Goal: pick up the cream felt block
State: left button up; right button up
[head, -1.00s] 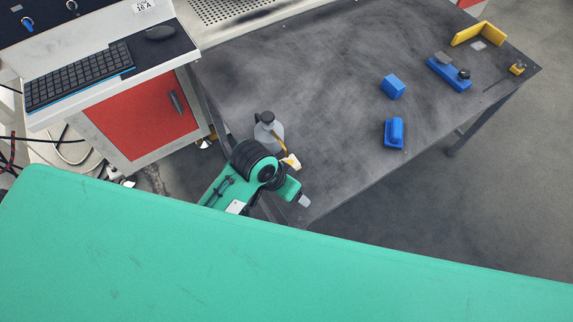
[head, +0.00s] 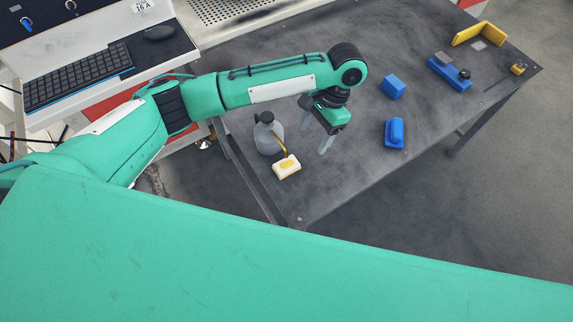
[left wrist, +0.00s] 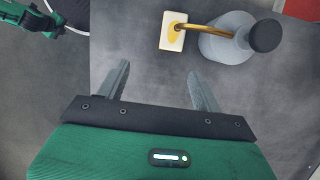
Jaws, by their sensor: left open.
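The cream felt block (head: 284,171) lies near the front left corner of the dark table, beside a grey bottle (head: 270,136). It has a yellow patch on top. It also shows in the left wrist view (left wrist: 164,40), at the top centre, where the bottle's brass spout (left wrist: 205,29) reaches over it. My left gripper (head: 316,138) points down over the table, to the right of the bottle and block. In the left wrist view its jaws (left wrist: 159,72) are apart with nothing between them, and the block is clear beyond the fingertips. My right gripper is not seen.
The bottle with its dark cap stands close against the block. Blue blocks (head: 393,87) (head: 395,133) lie to the right, and a blue fixture (head: 449,73) and yellow angle piece (head: 479,34) farther back. A keyboard (head: 79,75) rests on the left bench.

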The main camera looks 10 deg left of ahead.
pick_arm(q)
jog(key=w+a+r, duration=0.1)
jog(key=w, duration=0.1)
send_over(291, 162)
jog(key=w+d, duration=0.1)
jog(key=w, duration=0.1)
jog(key=shift+y, duration=0.4)
jog(key=f, duration=0.7)
jog(key=shift+d+f, duration=0.15)
jog(key=shift+d, duration=0.05)
jog(key=p+x, duration=0.1)
jog(key=x, duration=0.4)
jog(key=shift+s+d+f, duration=0.15)
jog(key=shift+f, duration=0.05)
jog(key=shift+c, duration=0.7)
jog(key=c, duration=0.9)
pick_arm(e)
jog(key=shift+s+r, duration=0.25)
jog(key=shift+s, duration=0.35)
